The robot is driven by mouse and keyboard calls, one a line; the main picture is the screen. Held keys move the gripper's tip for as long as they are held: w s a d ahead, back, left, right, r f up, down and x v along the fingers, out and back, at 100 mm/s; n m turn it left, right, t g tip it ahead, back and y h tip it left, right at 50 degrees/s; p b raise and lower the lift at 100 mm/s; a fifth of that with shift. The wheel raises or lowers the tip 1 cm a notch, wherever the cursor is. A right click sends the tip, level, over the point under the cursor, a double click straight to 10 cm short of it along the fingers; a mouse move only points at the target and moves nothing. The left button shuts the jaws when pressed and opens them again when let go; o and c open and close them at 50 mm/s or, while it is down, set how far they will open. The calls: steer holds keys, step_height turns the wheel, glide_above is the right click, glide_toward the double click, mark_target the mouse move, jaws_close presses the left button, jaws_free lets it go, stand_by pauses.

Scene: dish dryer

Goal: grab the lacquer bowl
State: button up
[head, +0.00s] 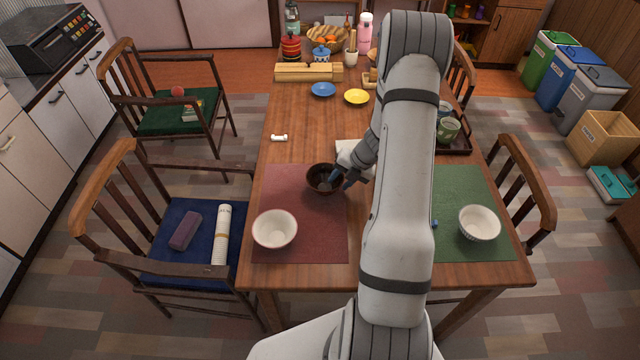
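The lacquer bowl, dark brown with a darker inside (316,188), sits upright at the far edge of the red placemat (300,220). My gripper (342,181) is at the bowl's right side, with its dark fingertips at or over the right rim. From this view I cannot tell whether the fingers touch the bowl or straddle its rim. My arm hides part of the table to the right of the gripper.
A white bowl (275,229) stands nearer on the red mat; another (480,223) stands on the green placemat (455,190). Small blue (323,89) and yellow (356,96) plates lie farther back. Chairs flank the table. The left-middle tabletop is mostly clear.

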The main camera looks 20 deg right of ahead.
steer(key=shift+c, duration=0.5)
jaws_close()
